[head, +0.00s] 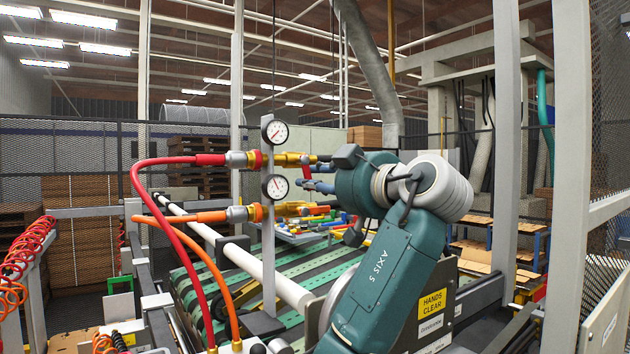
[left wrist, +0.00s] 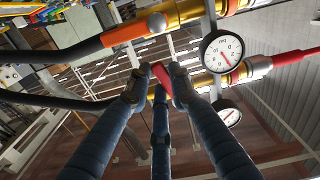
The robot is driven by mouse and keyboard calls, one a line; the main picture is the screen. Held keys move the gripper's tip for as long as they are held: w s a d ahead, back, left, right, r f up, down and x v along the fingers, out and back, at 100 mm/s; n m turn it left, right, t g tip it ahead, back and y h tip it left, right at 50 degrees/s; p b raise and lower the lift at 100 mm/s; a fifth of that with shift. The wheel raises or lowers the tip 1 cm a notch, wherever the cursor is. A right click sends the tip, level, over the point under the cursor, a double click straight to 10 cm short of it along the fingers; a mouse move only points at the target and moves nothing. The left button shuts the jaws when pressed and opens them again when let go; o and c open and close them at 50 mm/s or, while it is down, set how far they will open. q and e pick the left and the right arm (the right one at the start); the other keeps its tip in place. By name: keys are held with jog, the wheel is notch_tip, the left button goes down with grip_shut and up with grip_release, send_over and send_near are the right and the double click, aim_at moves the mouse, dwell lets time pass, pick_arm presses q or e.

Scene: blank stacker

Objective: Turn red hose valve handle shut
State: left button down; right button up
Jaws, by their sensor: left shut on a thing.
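The red valve handle (head: 306,169) hangs down from the brass valve on the red hose line in the head view, roughly across the pipe. In the left wrist view the red handle (left wrist: 162,76) lies between the dark fingertips. My left gripper (head: 309,177) is shut on it, and its fingers hide part of the handle; it also shows in the left wrist view (left wrist: 160,88). The red hose (head: 162,162) runs into the upper fitting. My right gripper is in neither view.
The orange hose (head: 190,217) and its brass valve sit just below. Two gauges, an upper one (head: 276,132) and a lower one (head: 276,187), stand on a grey post (head: 268,245) left of my gripper. A green-striped conveyor (head: 262,261) lies beneath.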

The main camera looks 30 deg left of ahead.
pick_arm(q)
jog(key=m+b, duration=0.1)
jog(key=s+m+b, duration=0.1)
jog(key=m, duration=0.1)
jog(key=shift+a+f, duration=0.1)
jog(key=shift+a, duration=0.1)
jog(key=c, duration=1.5)
grip_release()
jog(key=shift+c, duration=0.2)
jog(key=shift+d, duration=0.1)
jog(key=v, duration=1.1)
jog(key=shift+d, duration=0.4)
